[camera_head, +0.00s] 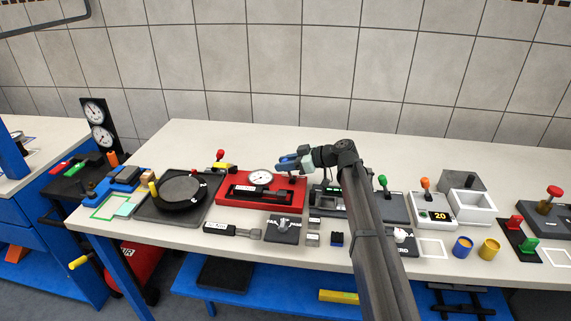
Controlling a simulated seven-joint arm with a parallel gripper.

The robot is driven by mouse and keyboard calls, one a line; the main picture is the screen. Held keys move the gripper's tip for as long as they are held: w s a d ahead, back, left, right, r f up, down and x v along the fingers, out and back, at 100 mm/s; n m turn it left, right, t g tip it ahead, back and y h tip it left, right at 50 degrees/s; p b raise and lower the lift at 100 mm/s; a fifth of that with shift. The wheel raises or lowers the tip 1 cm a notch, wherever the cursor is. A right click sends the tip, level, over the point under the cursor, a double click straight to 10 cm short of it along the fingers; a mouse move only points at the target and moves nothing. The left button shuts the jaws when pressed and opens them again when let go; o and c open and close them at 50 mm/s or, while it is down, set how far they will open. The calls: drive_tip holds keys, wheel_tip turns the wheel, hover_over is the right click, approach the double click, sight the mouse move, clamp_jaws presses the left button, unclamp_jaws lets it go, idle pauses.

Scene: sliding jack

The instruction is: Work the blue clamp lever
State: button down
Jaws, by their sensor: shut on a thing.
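A small blue piece (286,160), which looks like the blue clamp lever, shows at the end of my gripper (294,163). My gripper is shut on it, above the back right part of a red fixture (285,186). The red fixture has a white round gauge (261,177) and a dark slot (258,193) along its front. My arm reaches in from the bottom right. The gripper hides the lever's base, and the fingers are too small to make out clearly.
A black turntable (181,187) stands left of the red fixture. A dark device (329,201) stands to the right, partly behind my arm. Small blocks and a dark plate (283,232) lie in front. The back strip of the white table (220,137) is clear.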

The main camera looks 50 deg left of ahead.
drive_tip(key=shift+w+d+r+g+y, duration=0.1)
drive_tip(key=shift+w+d+g+y, duration=0.2)
drive_tip(key=shift+g+y, duration=0.3)
drive_tip(key=c, duration=0.9)
unclamp_jaws()
drive_tip(key=shift+w+d, duration=0.1)
drive_tip(key=shift+v, duration=3.65)
drive_tip(key=shift+c, duration=0.2)
